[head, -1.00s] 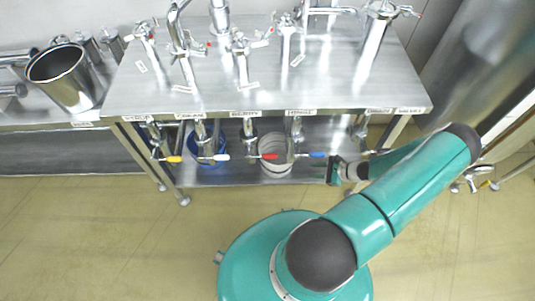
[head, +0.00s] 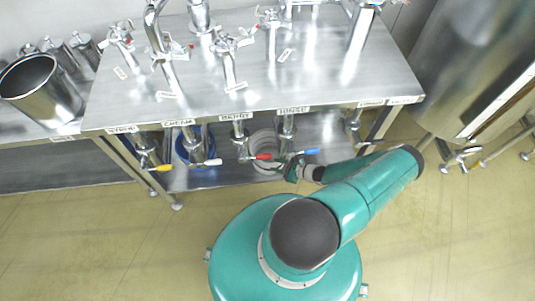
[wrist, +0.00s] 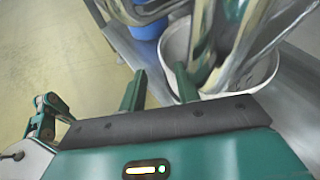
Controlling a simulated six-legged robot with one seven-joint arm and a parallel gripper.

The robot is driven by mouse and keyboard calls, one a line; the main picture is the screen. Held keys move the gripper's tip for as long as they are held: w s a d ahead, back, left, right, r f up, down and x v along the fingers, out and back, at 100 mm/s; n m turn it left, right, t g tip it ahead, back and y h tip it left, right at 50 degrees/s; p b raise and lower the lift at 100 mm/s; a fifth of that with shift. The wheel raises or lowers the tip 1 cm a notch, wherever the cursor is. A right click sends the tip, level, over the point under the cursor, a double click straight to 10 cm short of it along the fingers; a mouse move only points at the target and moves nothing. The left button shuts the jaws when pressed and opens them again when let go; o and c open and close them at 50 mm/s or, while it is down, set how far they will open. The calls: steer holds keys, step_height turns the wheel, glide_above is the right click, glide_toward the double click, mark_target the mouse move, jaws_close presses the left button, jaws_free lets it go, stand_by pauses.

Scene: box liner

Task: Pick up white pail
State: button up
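The white pail (head: 262,138) stands on the lower shelf of the steel table, under the valves and partly hidden by pipes and handles. My gripper (head: 292,167) is at its near right side in the head view. In the wrist view the pail (wrist: 266,82) fills the upper right, with pipes passing in front of it. My gripper (wrist: 160,88) is open there. Its right finger overlaps the near left wall of the pail and its left finger is over the floor outside. I cannot tell whether a finger touches the pail.
A blue pail (head: 183,150) stands on the same shelf to the left; it also shows in the wrist view (wrist: 150,28). Valves with a red handle (head: 262,157) and a blue handle (head: 306,152) hang close above my gripper. A large steel tank (head: 465,75) stands right. The front floor is clear.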

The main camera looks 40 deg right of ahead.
steer(key=x, duration=0.7)
steer(key=shift+d+f, duration=0.2)
steer(key=shift+d, duration=0.1)
jaws_close()
